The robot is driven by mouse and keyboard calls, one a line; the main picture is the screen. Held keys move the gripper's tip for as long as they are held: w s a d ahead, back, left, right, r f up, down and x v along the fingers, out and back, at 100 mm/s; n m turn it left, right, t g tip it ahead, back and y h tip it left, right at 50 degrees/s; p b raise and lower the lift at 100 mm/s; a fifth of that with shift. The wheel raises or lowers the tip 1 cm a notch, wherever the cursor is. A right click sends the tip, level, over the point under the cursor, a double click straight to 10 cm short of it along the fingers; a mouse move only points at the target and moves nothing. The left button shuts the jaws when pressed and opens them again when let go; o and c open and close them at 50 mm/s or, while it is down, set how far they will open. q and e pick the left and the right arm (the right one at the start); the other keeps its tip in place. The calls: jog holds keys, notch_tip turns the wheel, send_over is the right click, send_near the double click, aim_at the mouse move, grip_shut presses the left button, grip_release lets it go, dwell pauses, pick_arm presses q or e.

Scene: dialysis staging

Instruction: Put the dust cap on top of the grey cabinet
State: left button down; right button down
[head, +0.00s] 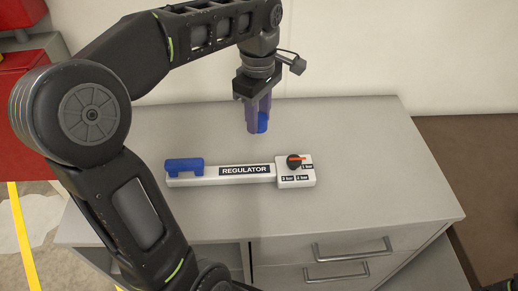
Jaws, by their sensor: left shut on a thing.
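My left gripper (258,128) points down over the back part of the grey cabinet (375,150). It is shut on a blue piece, which I take to be the dust cap (263,122). The fingers hide most of the cap. I cannot tell whether the cap touches the cabinet top or hangs just above it.
The top is clear at the right. A red object (20,105) stands at far left.

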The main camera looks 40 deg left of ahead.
pick_arm(q)
send_over(259, 154)
notch_tip(259, 154, down, 6)
jog(key=shift+s+r, duration=0.1)
jog(key=shift+r, duration=0.05)
notch_tip(259, 154, down, 4)
jog(key=shift+r, duration=0.15)
dwell(0.3)
jog(key=c, duration=1)
grip_release()
jog(key=shift+f, duration=0.2)
